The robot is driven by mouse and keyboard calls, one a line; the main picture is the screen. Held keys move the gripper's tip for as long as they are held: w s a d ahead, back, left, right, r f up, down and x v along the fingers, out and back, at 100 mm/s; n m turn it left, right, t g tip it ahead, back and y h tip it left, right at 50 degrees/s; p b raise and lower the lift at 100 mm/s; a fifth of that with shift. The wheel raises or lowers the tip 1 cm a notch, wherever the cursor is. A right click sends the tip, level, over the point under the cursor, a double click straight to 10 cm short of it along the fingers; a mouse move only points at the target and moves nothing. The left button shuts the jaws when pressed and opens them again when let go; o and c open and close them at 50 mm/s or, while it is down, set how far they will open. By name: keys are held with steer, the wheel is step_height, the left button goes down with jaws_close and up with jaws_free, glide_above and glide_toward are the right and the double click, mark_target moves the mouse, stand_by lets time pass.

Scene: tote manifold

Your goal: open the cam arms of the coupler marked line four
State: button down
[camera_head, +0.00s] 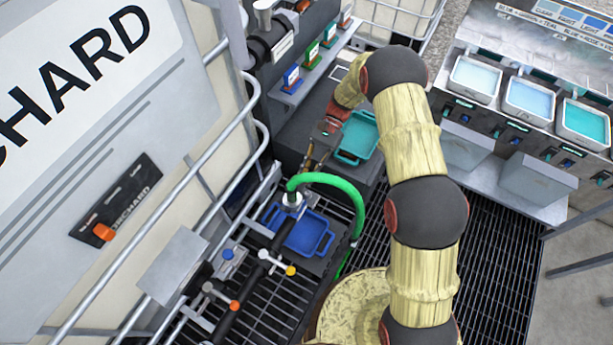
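A silver coupler (291,202) joins the end of a green hose (335,183) to a black manifold pipe (257,272). It stands over a blue tray (300,232). No line-four mark is readable on it, and its cam arms are too small to make out. My gripper (312,160) hangs above and to the right of this coupler, near a teal tray (358,138), and is apart from the coupler. Its fingers are small and partly lost against the dark background, so I cannot tell whether they are open.
Valve handles with blue (228,254), yellow (291,270) and orange (234,305) knobs line the pipe. A caged white tote (110,110) with metal rails stands at left. Small coloured signs (312,54) stand on a shelf behind. A bench with liquid-filled basins (528,97) is at right.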

stand_by(0.3)
steer(key=c, duration=1.9)
jaws_free()
steer(key=shift+o, duration=0.7)
steer(key=v, duration=1.2)
